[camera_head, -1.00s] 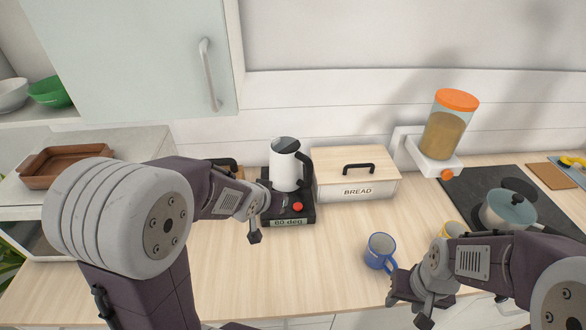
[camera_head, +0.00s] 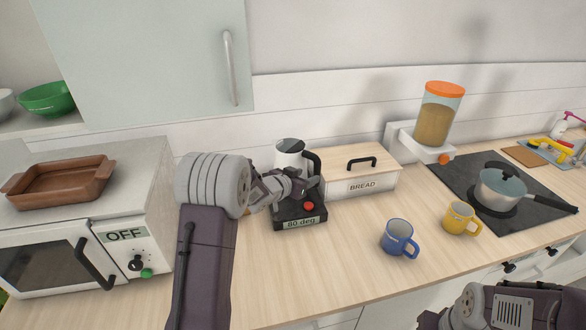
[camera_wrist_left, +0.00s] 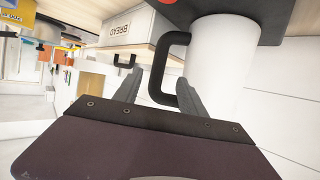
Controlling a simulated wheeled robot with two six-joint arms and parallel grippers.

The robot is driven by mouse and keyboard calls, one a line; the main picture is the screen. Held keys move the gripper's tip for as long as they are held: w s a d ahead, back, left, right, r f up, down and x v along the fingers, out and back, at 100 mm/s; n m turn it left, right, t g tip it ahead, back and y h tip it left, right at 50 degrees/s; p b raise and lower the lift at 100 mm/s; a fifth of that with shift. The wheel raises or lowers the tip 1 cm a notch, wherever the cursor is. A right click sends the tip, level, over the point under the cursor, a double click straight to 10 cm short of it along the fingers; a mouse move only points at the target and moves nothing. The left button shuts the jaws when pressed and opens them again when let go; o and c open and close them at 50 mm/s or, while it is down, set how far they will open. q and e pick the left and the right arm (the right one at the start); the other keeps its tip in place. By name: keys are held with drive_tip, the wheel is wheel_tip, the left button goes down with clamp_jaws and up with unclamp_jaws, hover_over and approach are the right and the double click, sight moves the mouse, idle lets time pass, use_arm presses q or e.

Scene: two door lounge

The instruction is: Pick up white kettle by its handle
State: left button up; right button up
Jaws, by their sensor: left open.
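The white kettle (camera_head: 289,158) with a dark top stands upright on its black base (camera_head: 300,212), which reads 80 deg. Its black handle (camera_head: 314,160) faces right in the head view. My left gripper (camera_head: 304,186) is in front of the kettle at its handle and partly hides it. In the left wrist view the kettle (camera_wrist_left: 220,65) is on the right, and the black handle (camera_wrist_left: 158,70) shows between the two open fingers (camera_wrist_left: 160,88). I cannot tell whether a finger touches it. Only part of my right arm shows at the bottom right; its jaws are not clear.
A bread box (camera_head: 362,184) stands close to the right of the kettle. A blue mug (camera_head: 397,236) and a yellow mug (camera_head: 459,217) stand on the counter. A pot (camera_head: 500,190) is on the hob. An oven (camera_head: 60,255) with a brown dish (camera_head: 62,182) is at left.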

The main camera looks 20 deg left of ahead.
sight(315, 172)
use_arm(q)
drive_tip(key=x, duration=0.3)
drive_tip(key=p+x, duration=0.1)
drive_tip(key=x, duration=0.2)
drive_tip(key=shift+d+r, duration=0.2)
drive_tip(key=shift+d, duration=0.05)
drive_tip(key=shift+w+a+f, duration=0.1)
drive_tip(key=shift+w+f, duration=0.05)
clamp_jaws()
